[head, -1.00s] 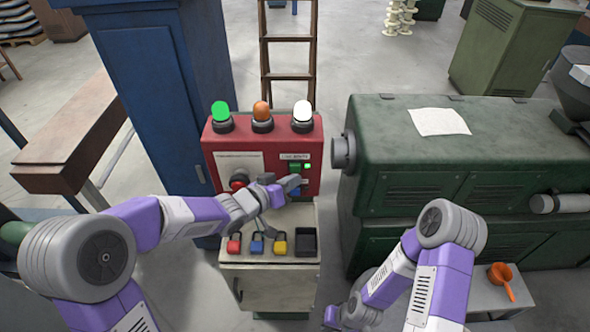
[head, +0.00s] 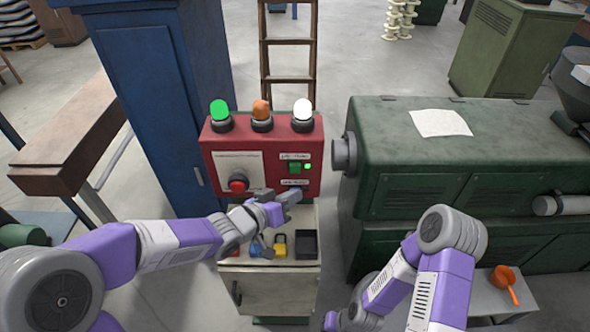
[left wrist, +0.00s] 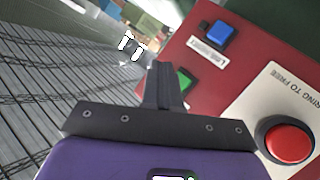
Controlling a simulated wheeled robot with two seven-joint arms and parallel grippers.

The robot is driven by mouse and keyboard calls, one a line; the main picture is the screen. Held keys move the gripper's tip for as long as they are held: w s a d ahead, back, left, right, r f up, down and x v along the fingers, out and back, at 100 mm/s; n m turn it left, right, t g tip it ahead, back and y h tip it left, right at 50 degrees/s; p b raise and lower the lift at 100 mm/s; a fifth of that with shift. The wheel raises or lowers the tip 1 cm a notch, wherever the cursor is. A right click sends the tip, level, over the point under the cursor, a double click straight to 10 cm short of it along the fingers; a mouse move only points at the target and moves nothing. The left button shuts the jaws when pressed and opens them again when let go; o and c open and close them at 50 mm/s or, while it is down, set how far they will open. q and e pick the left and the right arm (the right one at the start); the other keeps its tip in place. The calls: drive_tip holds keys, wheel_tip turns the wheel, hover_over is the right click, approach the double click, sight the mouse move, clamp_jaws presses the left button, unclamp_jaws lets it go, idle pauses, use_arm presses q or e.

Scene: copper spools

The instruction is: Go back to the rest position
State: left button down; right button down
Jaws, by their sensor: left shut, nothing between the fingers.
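My left gripper (head: 287,197) is shut and empty in front of the lower part of the red control panel (head: 217,150). In the left wrist view its closed fingers (left wrist: 165,85) stand beside the panel's face (left wrist: 200,80); I cannot tell whether they touch it. That view also shows a blue button (left wrist: 221,34), a green button (left wrist: 184,80) and a big red button (left wrist: 288,140). My right arm hangs at the lower right of the head view, and its fingers are not clearly seen.
Below the panel stands a cabinet (head: 275,290) with padlocks, including a yellow one (head: 280,243), and a black bin (head: 306,243). A green machine (head: 400,160) stands to the right and a blue cabinet (head: 160,110) to the left. An orange object (head: 505,280) lies on a small table.

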idle(0.3)
use_arm(q)
drive_tip(key=s+a+f+n+g+y, duration=0.2)
drive_tip(key=a+f, duration=0.1)
drive_tip(key=f, duration=0.8)
drive_tip(key=s+a+f+n+g+y, duration=0.2)
drive_tip(key=s+a+f, duration=0.1)
drive_tip(key=f, duration=0.9)
drive_tip(key=s+a+f+n+g+y, duration=0.25)
drive_tip(key=s+f+g, duration=0.35)
drive_tip(key=s+f, duration=1)
wheel_tip(320, 180, down, 14)
drive_tip(key=b, duration=1.5)
drive_tip(key=shift+m+h+b, duration=0.3)
drive_tip(key=shift+m+h, duration=0.05)
drive_tip(key=shift+a, duration=0.1)
